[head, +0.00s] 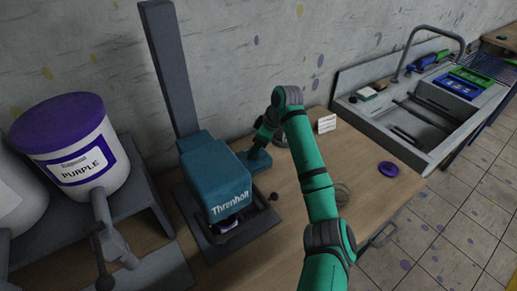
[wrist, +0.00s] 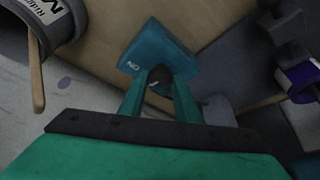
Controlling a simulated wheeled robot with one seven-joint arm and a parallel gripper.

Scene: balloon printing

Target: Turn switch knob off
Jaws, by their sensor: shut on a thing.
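The teal switch box (wrist: 160,45) shows in the wrist view with white lettering that seems to read ON. A small dark knob (wrist: 160,78) sits on its near side. My gripper (wrist: 159,88) has its two green fingers on either side of the knob and is shut on it. In the head view, the switch box (head: 258,162) stands on the table just right of the teal Threnholt press (head: 216,182). My gripper (head: 265,137) reaches down to it from behind my arm. The knob is hidden in the head view.
A purple-lidded bucket labelled PURPLE (head: 76,150) stands at left. A small white card (head: 327,123) and a purple disc (head: 388,169) are on the wooden table. A grey sink (head: 424,115) is at right. In the wrist view, a labelled container (wrist: 45,22) is at upper left.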

